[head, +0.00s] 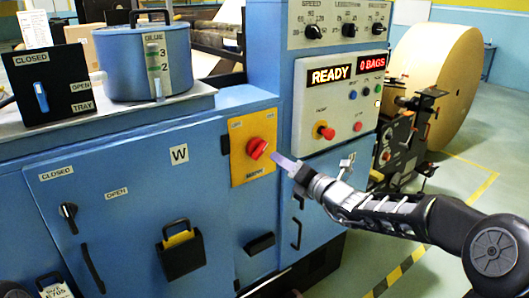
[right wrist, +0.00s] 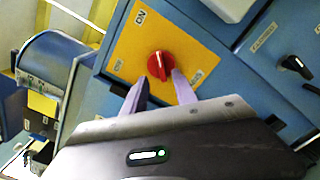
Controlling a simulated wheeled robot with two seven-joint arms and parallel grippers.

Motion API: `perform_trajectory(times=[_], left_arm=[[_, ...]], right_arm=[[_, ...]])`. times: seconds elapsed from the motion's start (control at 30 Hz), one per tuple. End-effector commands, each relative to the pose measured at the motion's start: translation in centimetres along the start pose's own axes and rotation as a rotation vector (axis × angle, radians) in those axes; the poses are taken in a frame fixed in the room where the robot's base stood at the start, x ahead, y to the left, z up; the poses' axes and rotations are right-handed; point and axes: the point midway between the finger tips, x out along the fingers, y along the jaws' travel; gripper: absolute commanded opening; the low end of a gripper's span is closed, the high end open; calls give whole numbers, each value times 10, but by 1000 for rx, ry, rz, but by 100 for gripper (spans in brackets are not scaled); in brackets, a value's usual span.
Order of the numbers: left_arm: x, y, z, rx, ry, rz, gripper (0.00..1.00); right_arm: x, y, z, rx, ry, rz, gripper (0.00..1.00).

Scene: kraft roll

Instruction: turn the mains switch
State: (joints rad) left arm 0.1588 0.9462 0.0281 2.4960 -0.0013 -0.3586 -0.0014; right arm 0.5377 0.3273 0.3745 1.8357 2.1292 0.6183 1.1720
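The mains switch is a red rotary knob (head: 257,148) on a yellow plate (head: 240,168) on the blue machine front. My right gripper (head: 277,158) reaches in from the right, its fingertips just beside the knob. In the right wrist view the red knob (right wrist: 159,66) shows a raised grip bar, with small labels around it on the yellow plate (right wrist: 133,43). My right gripper (right wrist: 160,80) is open there, one finger on each side of the knob's lower part. I cannot tell whether the fingers touch it. My left gripper is not in view.
A control panel (head: 335,100) with a lit READY display (head: 331,75), buttons and a red mushroom button (head: 326,132) stands right of the switch. A blue glue pot (head: 143,62) and a black tray lever box (head: 45,85) sit at left. A big paper roll (head: 440,75) stands behind right.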

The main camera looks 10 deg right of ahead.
Motion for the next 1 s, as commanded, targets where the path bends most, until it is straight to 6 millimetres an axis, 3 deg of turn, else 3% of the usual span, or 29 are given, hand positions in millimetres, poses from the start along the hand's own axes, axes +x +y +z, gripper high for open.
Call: perform_trajectory(times=[0.27,0.7,1.0], left_arm=[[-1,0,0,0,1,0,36],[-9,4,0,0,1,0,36],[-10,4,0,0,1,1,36]], right_arm=[[7,0,-1,-2,3,0,34],[68,0,-1,-3,3,0,34],[78,-1,-2,-4,3,-2,34]])
